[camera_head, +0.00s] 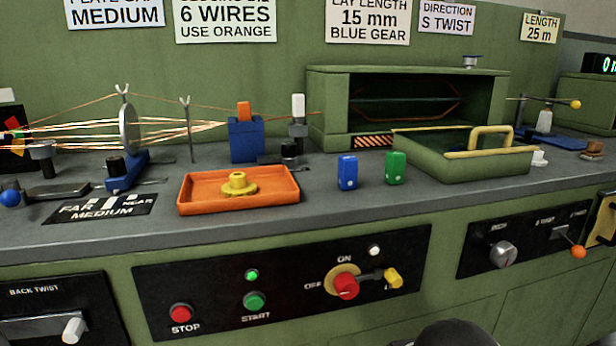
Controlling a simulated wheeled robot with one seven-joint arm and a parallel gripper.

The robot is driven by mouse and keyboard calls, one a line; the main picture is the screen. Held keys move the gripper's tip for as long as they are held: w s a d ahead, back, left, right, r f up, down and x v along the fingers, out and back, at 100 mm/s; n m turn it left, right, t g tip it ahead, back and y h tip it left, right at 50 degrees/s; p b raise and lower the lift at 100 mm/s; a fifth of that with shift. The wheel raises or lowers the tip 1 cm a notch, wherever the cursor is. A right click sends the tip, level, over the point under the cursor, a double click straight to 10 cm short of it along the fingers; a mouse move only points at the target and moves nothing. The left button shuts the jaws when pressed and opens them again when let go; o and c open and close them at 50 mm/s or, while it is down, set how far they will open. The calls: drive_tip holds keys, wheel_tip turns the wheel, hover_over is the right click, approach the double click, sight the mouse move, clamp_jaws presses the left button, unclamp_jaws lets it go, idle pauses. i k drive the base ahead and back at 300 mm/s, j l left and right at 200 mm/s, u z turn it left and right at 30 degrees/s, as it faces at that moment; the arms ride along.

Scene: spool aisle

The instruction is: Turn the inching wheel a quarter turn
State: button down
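A round grey knob (503,254) sits on the black panel at the lower right, under a small blurred label that may read INCH. A thin red mark shows on its face. I cannot tell for sure whether this knob is the inching wheel, and no other clearly labelled wheel shows. My gripper is not in view. A dark rounded shape (455,333) rises at the bottom edge; I cannot tell what it is.
A red rotary switch (346,286) points between OFF and ON marks, beside a yellow piece (392,278). Green (254,303) and red (181,315) buttons sit left. An orange-ended lever (578,252) stands right of the knob.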

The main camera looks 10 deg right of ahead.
sight(503, 253)
drive_tip(key=z, duration=1.25)
